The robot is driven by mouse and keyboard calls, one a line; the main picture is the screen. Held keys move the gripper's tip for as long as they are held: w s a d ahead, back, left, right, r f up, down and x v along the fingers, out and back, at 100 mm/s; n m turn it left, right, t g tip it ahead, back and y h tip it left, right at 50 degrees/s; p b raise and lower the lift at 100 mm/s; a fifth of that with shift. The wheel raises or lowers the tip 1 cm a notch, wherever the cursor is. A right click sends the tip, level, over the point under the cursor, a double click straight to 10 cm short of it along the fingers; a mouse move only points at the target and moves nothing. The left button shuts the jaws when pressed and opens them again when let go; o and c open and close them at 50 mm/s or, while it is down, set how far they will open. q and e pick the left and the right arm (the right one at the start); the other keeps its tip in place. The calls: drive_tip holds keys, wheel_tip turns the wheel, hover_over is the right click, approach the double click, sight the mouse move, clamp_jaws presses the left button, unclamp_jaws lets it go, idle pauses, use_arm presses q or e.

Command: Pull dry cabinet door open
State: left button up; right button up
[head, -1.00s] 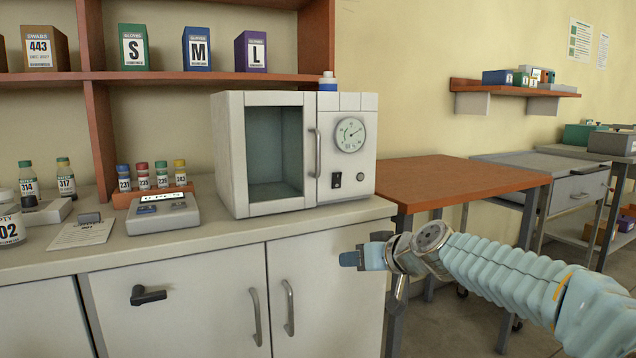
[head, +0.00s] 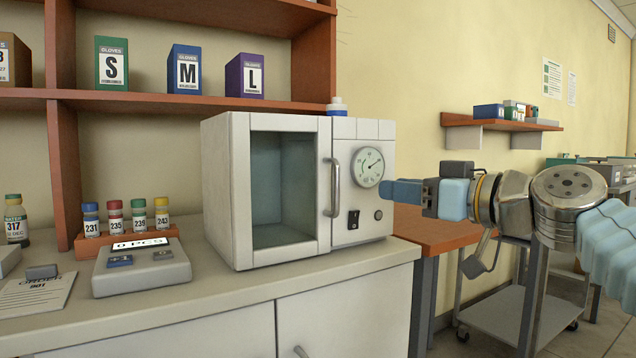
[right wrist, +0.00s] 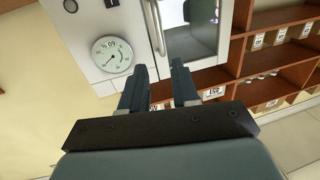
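The dry cabinet (head: 365,220) is a white box on the counter. Its glass-windowed door (head: 283,185) looks closed, with a vertical metal handle (head: 335,187) at the door's right edge. My right gripper (head: 392,191) is to the right of the handle, in front of the gauge side, with its fingers pointing left. In the right wrist view the two dark fingers (right wrist: 160,85) are apart with nothing between them, and the handle (right wrist: 157,28) shows beyond them, not touched. My left gripper is not in view.
A round gauge (head: 369,167) and a switch are on the cabinet's front. A digital counter device (head: 142,268) and several small vials (head: 137,217) stand to the left on the counter (head: 235,295). A wooden table (head: 440,237) is at the right. The space before the door is clear.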

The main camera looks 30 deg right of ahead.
sight(336, 208)
drive_tip(key=p+x, duration=0.2)
drive_tip(key=x, duration=1.2)
clamp_jaws()
